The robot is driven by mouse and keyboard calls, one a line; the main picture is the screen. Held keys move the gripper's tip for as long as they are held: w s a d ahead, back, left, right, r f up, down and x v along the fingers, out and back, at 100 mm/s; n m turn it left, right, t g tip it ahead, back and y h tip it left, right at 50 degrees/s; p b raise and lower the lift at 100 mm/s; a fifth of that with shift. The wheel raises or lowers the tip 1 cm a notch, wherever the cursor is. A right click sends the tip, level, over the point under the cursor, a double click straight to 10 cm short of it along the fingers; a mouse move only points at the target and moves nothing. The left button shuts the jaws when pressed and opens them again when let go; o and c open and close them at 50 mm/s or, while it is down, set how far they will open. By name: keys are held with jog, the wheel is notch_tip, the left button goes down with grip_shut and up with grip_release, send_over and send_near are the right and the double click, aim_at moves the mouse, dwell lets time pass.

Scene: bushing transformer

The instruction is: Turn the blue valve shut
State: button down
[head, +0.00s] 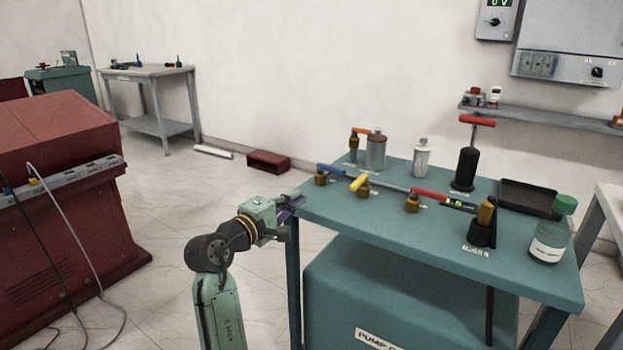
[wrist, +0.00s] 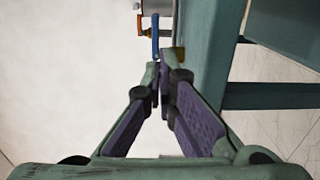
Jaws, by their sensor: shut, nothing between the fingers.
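The blue valve (head: 333,170) has a blue lever on a brass body and stands at the left part of the teal pump table (head: 400,222). Its lever points to the upper left in the head view. In the wrist view the blue lever (wrist: 155,35) shows just beyond the fingertips. My gripper (head: 297,200) is at the table's left corner, to the lower left of the blue valve. In the wrist view its fingers (wrist: 160,66) are closed together and empty. I cannot tell whether the fingers touch the table edge; a gap to the valve shows in the head view.
A yellow-handled valve (head: 360,183) and a red-handled valve (head: 428,194) stand to the right along a pipe. The floor left of the table is clear near my arm.

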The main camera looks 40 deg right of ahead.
aim_at(334, 172)
jog(key=p+x, duration=0.1)
jog(key=x, duration=0.3)
jog(key=p+x, duration=0.1)
jog(key=x, duration=0.3)
jog(key=p+x, duration=0.1)
jog(key=x, duration=0.3)
jog(key=shift+s+d+r, duration=0.15)
jog(key=shift+s, duration=0.1)
jog(key=shift+w+d, duration=0.25)
jog(key=shift+d, duration=0.4)
jog(key=shift+d+p, duration=0.35)
jog(key=shift+d, duration=0.15)
jog(key=shift+r, duration=0.1)
